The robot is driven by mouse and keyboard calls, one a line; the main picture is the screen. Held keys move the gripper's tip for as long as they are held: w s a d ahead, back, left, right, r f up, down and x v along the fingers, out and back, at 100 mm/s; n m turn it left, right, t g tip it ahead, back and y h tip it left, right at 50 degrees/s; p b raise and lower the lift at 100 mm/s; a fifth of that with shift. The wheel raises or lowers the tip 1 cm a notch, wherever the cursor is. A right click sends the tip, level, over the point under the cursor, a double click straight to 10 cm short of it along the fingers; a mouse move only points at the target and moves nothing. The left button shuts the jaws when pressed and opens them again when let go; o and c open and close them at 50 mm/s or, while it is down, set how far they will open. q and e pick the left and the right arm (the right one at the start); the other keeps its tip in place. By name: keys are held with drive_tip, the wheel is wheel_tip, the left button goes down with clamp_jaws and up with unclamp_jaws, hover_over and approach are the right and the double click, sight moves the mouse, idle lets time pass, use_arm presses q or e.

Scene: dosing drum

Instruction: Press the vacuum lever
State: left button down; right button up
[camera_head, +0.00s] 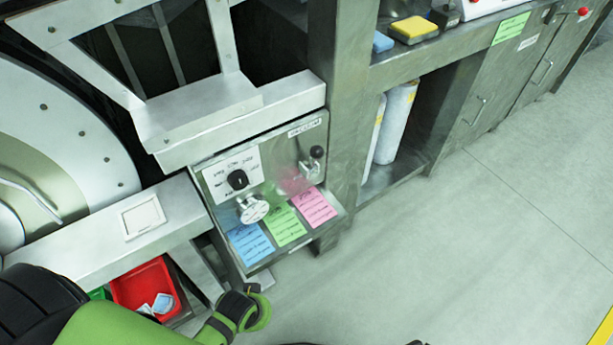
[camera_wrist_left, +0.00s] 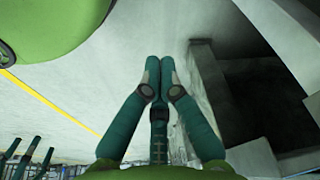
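The vacuum lever (camera_head: 312,164) has a black ball knob and a metal base. In the head view it sits at the upper right of a steel control panel (camera_head: 322,132), beneath a label that seems to read vacuum. Nothing touches it. My left arm comes in at the bottom left of the head view, below and left of the panel, and its fingers cannot be made out there. In the left wrist view my left gripper (camera_wrist_left: 160,68) has its two fingertips together with nothing visible between them. The lever is not visible in that view. My right gripper is not in view.
A black rotary knob (camera_head: 238,180) and a round metal dial (camera_head: 253,209) share the panel. Blue, green and pink cards (camera_head: 314,207) lie on the ledge below. A steel post (camera_head: 342,95) stands right of the panel. A red bin (camera_head: 145,286) is below left. The floor at right is clear.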

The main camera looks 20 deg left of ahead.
use_arm(q)
wheel_tip(320, 180, up, 3)
drive_tip(key=w+t+b, duration=0.1)
drive_tip(key=w+b, duration=0.1)
drive_tip(key=n+t+y+b, duration=0.2)
drive_tip(key=n+t+b, duration=0.3)
drive_tip(key=n+t, duration=1.25)
approach(314, 161)
wheel_tip(314, 161, up, 3)
drive_tip(key=a+m+t, duration=0.1)
drive_tip(key=a+t, duration=0.1)
drive_tip(key=shift+s+a+f+g, duration=0.15)
drive_tip(key=shift+s+a+g, duration=0.1)
drive_tip(key=shift+s, duration=0.1)
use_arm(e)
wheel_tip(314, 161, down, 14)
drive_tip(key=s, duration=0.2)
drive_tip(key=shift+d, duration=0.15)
use_arm(q)
drive_tip(key=x, duration=0.9)
drive_tip(key=shift+w+p, duration=0.2)
drive_tip(key=shift+p, duration=0.1)
drive_tip(key=shift+w, duration=0.3)
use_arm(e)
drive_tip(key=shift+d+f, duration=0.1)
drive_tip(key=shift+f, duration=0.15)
